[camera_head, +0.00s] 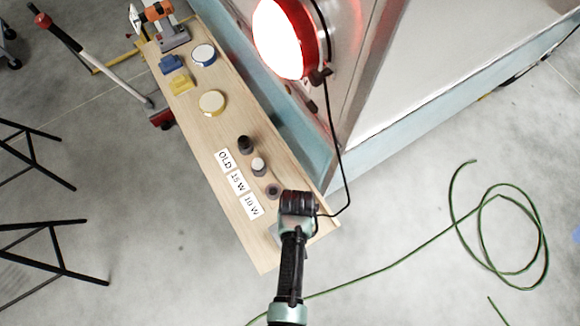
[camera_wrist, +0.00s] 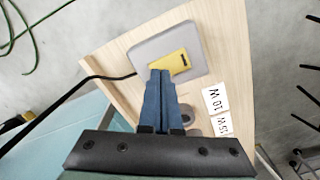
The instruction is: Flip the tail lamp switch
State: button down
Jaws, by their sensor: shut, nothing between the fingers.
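The switch is a grey rounded plate (camera_wrist: 150,42) with a yellow panel (camera_wrist: 184,58) on the wooden board, seen in the wrist view. A small dark slot or rocker shows on the yellow panel. My gripper (camera_wrist: 160,74) is shut and empty, its blue fingertips at the near edge of the yellow panel. I cannot tell if they touch it. In the head view my gripper (camera_head: 297,205) is over the near end of the board and hides most of the switch. The tail lamp (camera_head: 280,40), round with a red rim, glows bright white on the camper's side.
A black cable (camera_head: 338,150) runs from the lamp towards the switch. A green hose (camera_head: 490,230) lies on the floor.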

jog(key=shift+f+b, duration=0.3)
jog(key=shift+f, duration=0.15)
jog(key=shift+r, duration=0.1)
notch_tip(320, 180, up, 7)
jog(key=p, duration=0.7)
dwell(0.7)
